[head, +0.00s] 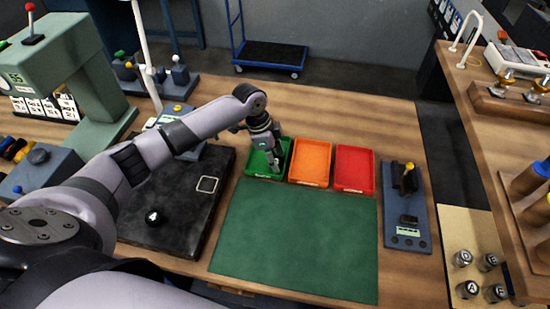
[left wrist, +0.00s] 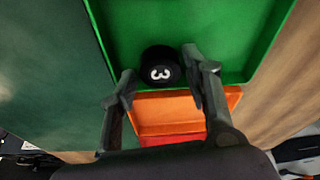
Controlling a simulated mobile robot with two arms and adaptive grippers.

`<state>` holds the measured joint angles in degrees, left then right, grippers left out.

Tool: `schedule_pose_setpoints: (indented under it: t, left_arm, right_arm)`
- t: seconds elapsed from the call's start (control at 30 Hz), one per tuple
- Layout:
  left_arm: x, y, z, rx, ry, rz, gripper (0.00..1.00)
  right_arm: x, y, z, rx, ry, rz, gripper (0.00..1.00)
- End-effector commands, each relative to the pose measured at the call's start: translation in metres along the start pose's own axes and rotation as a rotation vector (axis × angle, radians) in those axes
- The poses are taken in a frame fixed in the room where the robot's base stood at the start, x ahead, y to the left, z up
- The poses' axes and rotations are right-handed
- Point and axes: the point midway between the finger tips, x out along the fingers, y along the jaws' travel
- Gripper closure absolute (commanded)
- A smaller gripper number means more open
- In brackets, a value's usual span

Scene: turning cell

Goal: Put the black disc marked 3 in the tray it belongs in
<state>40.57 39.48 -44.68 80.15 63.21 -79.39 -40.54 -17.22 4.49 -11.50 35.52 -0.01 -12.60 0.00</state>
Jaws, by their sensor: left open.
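The black disc marked 3 (left wrist: 160,66) lies in the green tray (left wrist: 184,14), near the wall beside the orange tray. My left gripper (left wrist: 157,78) is open, with its fingers on either side of the disc and a gap at the left finger; I cannot tell whether the right finger touches it. In the head view my left gripper (head: 275,163) reaches down into the green tray (head: 257,172), and the disc is hidden there. The orange tray (head: 310,161) and the red tray (head: 354,168) stand to its right and look empty. My right gripper is not in view.
Another black disc, marked 4 (head: 153,217), sits on a dark plate (head: 190,215) at the left. A green mat (head: 295,240) lies clear in front of the trays. A grey fixture (head: 406,215) stands right of the mat. A green press (head: 70,70) stands at the far left.

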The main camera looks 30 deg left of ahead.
Motion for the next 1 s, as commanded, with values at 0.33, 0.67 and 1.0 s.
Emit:
schedule_pose_setpoints:
  t: [0.33,0.67,1.0]
  left_arm:
    - [-0.068,-0.002,0.000,0.000,0.003,-0.006,0.56]
    - [-0.113,-0.001,0.000,-0.002,0.003,-0.002,0.56]
    - [-0.116,0.000,0.000,-0.002,0.002,0.000,0.56]
  right_arm:
    - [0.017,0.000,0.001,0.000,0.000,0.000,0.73]
    - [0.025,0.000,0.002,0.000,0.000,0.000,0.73]
    - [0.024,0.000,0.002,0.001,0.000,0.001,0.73]
